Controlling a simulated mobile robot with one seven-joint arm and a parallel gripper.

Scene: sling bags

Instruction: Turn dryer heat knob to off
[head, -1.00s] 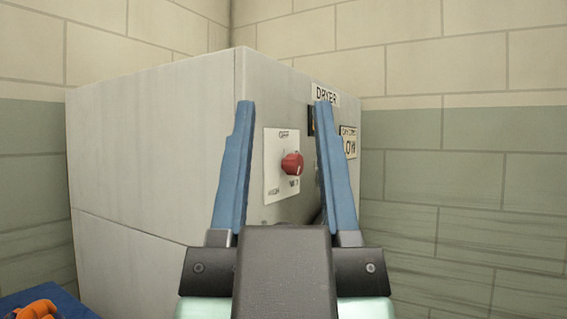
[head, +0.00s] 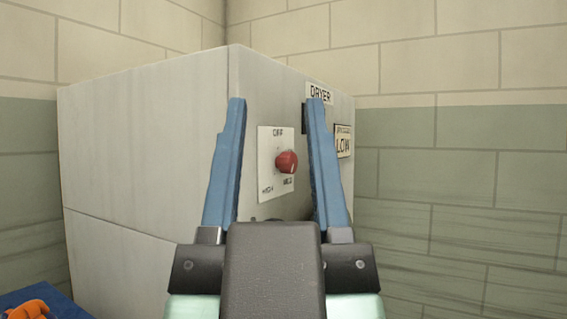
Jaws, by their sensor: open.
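The dryer (head: 150,150) is a pale grey box in the corner, labelled DRYER on its front. Its red heat knob (head: 287,162) sits on a white plate (head: 268,185) marked OFF at the top, with other settings lettered below. The knob appears to point right, away from OFF; its exact setting is hard to tell. My gripper (head: 275,100) is open and empty, its two blue fingers pointing up and forward. In the picture the knob shows between the fingers; I see no contact. The lower edge of the front is hidden behind my gripper.
A sign reading LOW (head: 343,142) is on the dryer front, right of my right finger. A dark panel behind that finger is partly hidden. An orange item (head: 28,308) lies on a blue surface (head: 60,300) at lower left. Block walls stand behind and right.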

